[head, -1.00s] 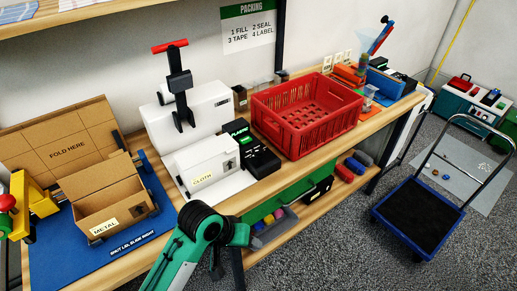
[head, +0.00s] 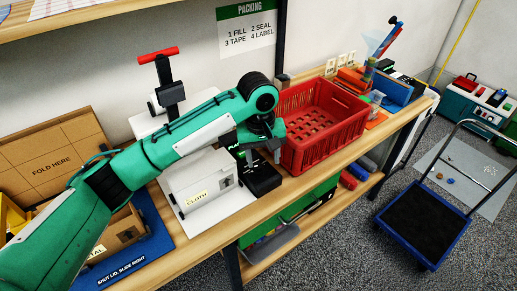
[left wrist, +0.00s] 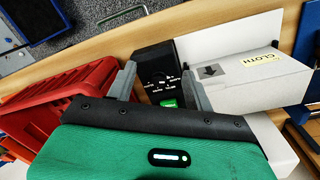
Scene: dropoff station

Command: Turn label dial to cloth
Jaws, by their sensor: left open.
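The label maker is a black box (head: 263,180) on the bench, between the white box labelled CLOTH (head: 205,182) and the red crate. The dial's pointer is too small to read. My left gripper (head: 268,140) is open above the label maker, its two grey fingers either side of the dial in the wrist view. My right gripper is out of view.
The red crate (head: 318,146) stands close to the right of the label maker. A white press with a red handle (head: 158,54) stands behind. A cardboard box on a blue mat (head: 150,245) is at the left, partly behind my arm. A trolley (head: 425,225) stands on the floor.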

